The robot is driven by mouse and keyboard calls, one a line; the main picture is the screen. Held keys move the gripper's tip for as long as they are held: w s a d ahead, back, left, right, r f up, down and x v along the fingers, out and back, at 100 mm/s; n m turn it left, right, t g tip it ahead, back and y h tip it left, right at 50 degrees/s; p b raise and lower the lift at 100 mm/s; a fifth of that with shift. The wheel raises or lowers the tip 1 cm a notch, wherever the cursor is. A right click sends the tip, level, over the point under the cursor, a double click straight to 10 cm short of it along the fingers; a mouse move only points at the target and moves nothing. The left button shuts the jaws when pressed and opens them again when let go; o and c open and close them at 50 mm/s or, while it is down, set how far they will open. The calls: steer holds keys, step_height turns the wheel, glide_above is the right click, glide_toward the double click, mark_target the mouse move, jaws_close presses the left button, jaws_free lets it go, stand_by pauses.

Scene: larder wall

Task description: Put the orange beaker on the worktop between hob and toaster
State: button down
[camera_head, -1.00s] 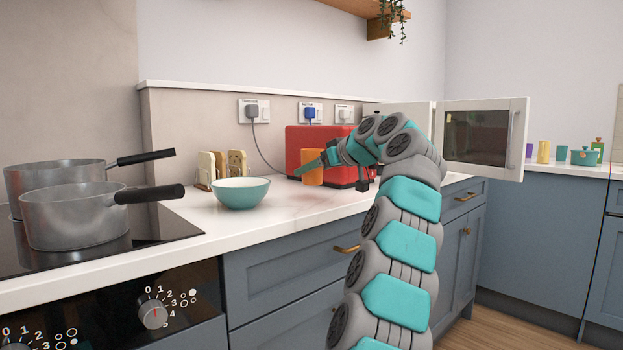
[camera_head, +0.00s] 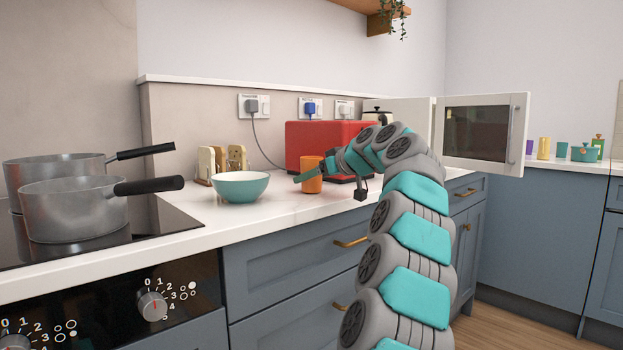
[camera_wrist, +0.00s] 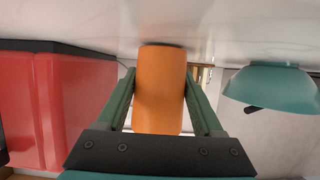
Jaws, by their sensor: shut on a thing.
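The orange beaker (camera_head: 312,178) is at the worktop (camera_head: 285,208), between the teal bowl and the red toaster (camera_head: 325,140). My gripper (camera_head: 311,173) is shut on the beaker, with one finger on each side of it in the wrist view (camera_wrist: 160,78). That view appears inverted, with the worktop at the top. The beaker (camera_wrist: 160,100) looks upright, its base at or very close to the worktop with a dark shadow beside it; I cannot tell if it touches. The hob (camera_head: 150,235) is at the left.
The teal bowl (camera_head: 240,186) stands left of the beaker, in front of a toast rack-like wooden item (camera_head: 222,160). Two saucepans (camera_head: 75,208) stand on the hob, handles pointing right. Bare worktop lies in front of the bowl.

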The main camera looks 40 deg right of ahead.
steer(key=shift+f, duration=0.15)
steer(key=shift+c, duration=0.2)
jaws_free()
steer(key=shift+r, duration=0.2)
steer(key=a+v, duration=0.1)
steer(key=v, duration=1.1)
steer(key=shift+d, duration=0.45)
